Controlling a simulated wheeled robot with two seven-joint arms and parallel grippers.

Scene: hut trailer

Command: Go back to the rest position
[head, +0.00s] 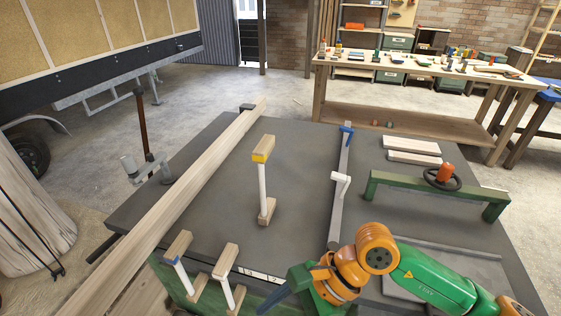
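My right arm comes in from the lower right, orange and green, bent at the elbow. Its gripper (285,287) is at the bottom centre, over the front edge of the dark grey platform (225,205). The fingers are small and partly hidden by the wrist, so I cannot tell whether they are open or shut. I see nothing clearly held in them. My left gripper is not in view.
A long wooden beam (185,195) lies along the platform's left side. Wooden pieces on white posts (262,183) stand near the middle and front. A bar with a blue end (341,185) and a green frame (400,183) with a black handwheel are right. A workbench (350,116) stands behind.

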